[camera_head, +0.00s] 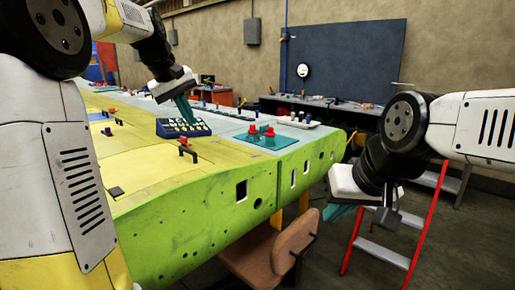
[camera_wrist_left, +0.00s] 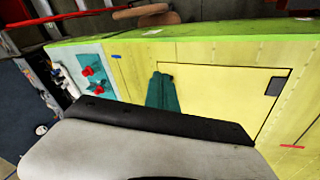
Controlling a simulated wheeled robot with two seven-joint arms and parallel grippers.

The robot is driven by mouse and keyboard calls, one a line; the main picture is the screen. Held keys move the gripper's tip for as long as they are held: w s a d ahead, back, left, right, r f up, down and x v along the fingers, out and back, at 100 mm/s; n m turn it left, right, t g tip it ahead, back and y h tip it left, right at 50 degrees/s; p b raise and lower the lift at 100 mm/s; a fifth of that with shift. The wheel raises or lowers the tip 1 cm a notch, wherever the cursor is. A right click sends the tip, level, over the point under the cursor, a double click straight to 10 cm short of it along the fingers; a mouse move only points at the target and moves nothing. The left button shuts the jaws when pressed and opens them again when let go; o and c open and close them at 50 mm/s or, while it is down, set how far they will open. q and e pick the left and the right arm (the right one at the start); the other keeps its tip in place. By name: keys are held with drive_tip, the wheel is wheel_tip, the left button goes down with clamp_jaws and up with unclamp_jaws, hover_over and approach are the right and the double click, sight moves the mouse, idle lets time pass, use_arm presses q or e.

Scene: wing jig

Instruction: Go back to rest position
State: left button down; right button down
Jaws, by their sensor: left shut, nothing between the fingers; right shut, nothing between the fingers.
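My left gripper (camera_head: 186,110) has teal fingers and points down over the wing, beside a dark blue tray of small parts (camera_head: 172,131) in the head view. In the left wrist view, its shut, empty fingers (camera_wrist_left: 162,92) show above a yellow panel of the wing (camera_wrist_left: 222,78). My right gripper (camera_head: 335,212) is shut and empty. It hangs off the near right side of the green wing (camera_head: 215,215), partly hidden by its own wrist. No gripper appears to be touching anything.
A teal plate with red knobs (camera_head: 268,138) lies on the wing, and also shows in the left wrist view (camera_wrist_left: 90,76). Black handles (camera_head: 188,150) stand up from the wing. A brown chair (camera_head: 270,252) and a red ladder (camera_head: 385,250) stand on the floor at right.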

use_arm(q)
drive_tip(key=s+d+f+m, duration=0.2)
drive_tip(key=s+f, duration=0.2)
drive_tip(key=s, duration=0.5)
drive_tip(key=s+d+f+m+t, duration=0.1)
drive_tip(key=s+f, duration=0.3)
drive_tip(key=s, duration=0.5)
drive_tip(key=s+d+f+m, duration=0.3)
drive_tip(key=s+f, duration=0.1)
drive_tip(key=s, duration=0.4)
drive_tip(key=shift+s+f+t, duration=0.25)
drive_tip(key=shift+s+t, duration=0.05)
drive_tip(key=shift+s, duration=0.1)
